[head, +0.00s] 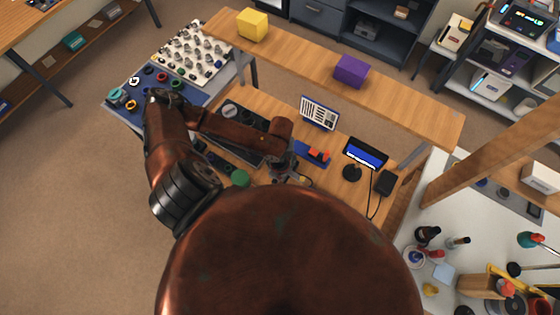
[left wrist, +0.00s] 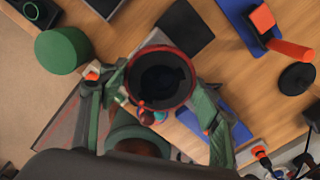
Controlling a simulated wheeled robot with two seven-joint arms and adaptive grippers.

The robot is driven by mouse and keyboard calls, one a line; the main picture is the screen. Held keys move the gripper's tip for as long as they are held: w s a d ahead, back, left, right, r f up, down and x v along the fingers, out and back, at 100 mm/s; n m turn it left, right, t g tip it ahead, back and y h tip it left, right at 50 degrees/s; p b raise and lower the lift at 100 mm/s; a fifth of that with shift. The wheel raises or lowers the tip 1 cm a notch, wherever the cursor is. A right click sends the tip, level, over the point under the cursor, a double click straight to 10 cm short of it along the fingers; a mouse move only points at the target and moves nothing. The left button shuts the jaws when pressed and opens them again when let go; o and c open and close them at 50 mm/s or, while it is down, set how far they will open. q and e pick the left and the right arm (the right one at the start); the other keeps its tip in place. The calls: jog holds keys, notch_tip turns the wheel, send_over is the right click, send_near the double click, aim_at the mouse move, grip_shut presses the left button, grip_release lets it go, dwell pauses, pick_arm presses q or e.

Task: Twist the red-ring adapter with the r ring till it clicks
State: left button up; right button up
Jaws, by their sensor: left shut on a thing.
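The red-ring adapter (left wrist: 161,78) is a dark round piece with a red rim in the left wrist view, seen into its open end. My left gripper (left wrist: 158,98) has its green-padded fingers on either side of it and is shut on it. In the head view my left gripper (head: 287,170) is low over the front part of the wooden bench; the adapter is too small and covered to make out there. I cannot pick out the r ring for sure. My right gripper is not in view.
A green cylinder (head: 241,178) stands left of the gripper. A blue pad with a red-orange tool (head: 318,155), a lit display (head: 365,153) and a black round base (head: 352,173) stand to the right. A raised shelf (head: 310,70) crosses behind.

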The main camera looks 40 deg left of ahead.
aim_at(280, 164)
pick_arm(q)
jog(key=shift+r+m, duration=0.1)
jog(key=shift+m, duration=0.3)
jog(key=shift+c, duration=0.5)
jog(key=shift+w, duration=0.1)
jog(key=shift+c, duration=1.4)
jog(key=o, duration=1.7)
jog(key=shift+c, duration=0.2)
notch_tip(280, 164, up, 12)
jog(key=shift+a, duration=0.1)
